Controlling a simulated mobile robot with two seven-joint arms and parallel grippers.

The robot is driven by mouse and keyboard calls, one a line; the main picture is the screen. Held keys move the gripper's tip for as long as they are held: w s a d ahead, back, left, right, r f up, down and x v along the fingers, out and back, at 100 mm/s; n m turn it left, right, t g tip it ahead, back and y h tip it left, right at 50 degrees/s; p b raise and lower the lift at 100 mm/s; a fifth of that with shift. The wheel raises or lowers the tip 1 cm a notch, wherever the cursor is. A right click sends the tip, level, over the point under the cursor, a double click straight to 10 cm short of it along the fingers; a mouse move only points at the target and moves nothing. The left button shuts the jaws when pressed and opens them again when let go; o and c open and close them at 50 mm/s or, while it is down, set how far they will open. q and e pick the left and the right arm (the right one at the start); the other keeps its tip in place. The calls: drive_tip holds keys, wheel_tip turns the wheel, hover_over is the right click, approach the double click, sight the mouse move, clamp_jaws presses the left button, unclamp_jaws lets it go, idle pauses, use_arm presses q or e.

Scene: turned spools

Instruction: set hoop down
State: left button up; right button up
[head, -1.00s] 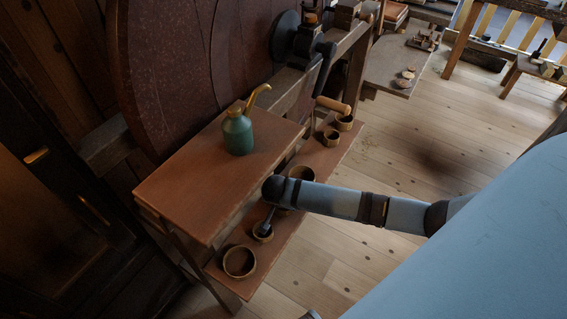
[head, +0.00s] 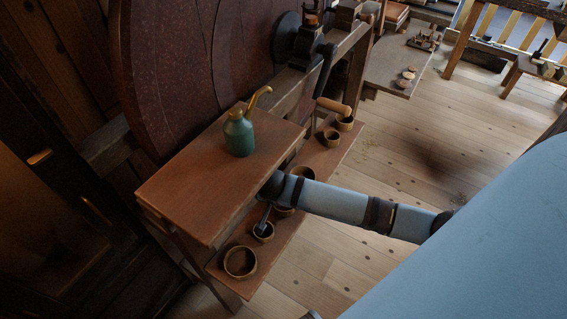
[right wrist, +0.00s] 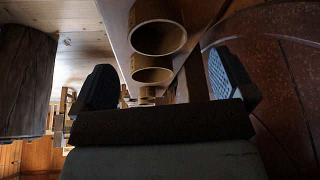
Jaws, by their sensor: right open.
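Several round wooden hoops stand on the narrow lower shelf (head: 283,240) in the head view. A small hoop (head: 263,237) sits just below my right gripper (head: 264,222), which points down at it. A larger hoop (head: 240,264) stands nearer the front end, and another hoop (head: 284,211) is partly hidden by my right arm. In the right wrist view my right gripper (right wrist: 163,82) is open, its dark pads apart. Hoops show between and beyond them, the nearest a large hoop (right wrist: 158,38). I cannot tell whether the fingers touch the small hoop. My left gripper is out of view.
A green oil can (head: 239,134) with a brass spout stands on the upper board (head: 190,185), just beside the shelf. Two small hoops and a wooden handle (head: 333,105) are at the shelf's far end. A big dark red wheel (head: 180,60) rises behind.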

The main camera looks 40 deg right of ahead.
drive_tip(key=s+a+f+n+y, duration=0.1)
drive_tip(key=s+a+n, duration=0.1)
drive_tip(key=a, duration=0.1)
drive_tip(key=s+a+f+n+t+y, duration=0.1)
drive_tip(key=s+a, duration=0.1)
drive_tip(key=shift+f+y, duration=0.3)
drive_tip(key=shift+f, duration=0.05)
drive_tip(key=s+a+n+y, duration=0.1)
drive_tip(key=s+a+n+t+y, duration=0.1)
drive_tip(key=s+a+n, duration=0.1)
drive_tip(key=s+a+n+t+y, duration=0.1)
drive_tip(key=s, duration=0.1)
drive_tip(key=shift+s+a+f+n, duration=0.1)
drive_tip(key=shift+a+f+n, duration=0.2)
drive_tip(key=s+r+n+t, duration=0.3)
drive_tip(key=s+n+t, duration=0.1)
drive_tip(key=s, duration=0.3)
drive_tip(key=shift+d+r+n+t+y, duration=0.15)
drive_tip(key=shift+d+n+t+y, duration=0.1)
drive_tip(key=shift+n+t+y, duration=0.25)
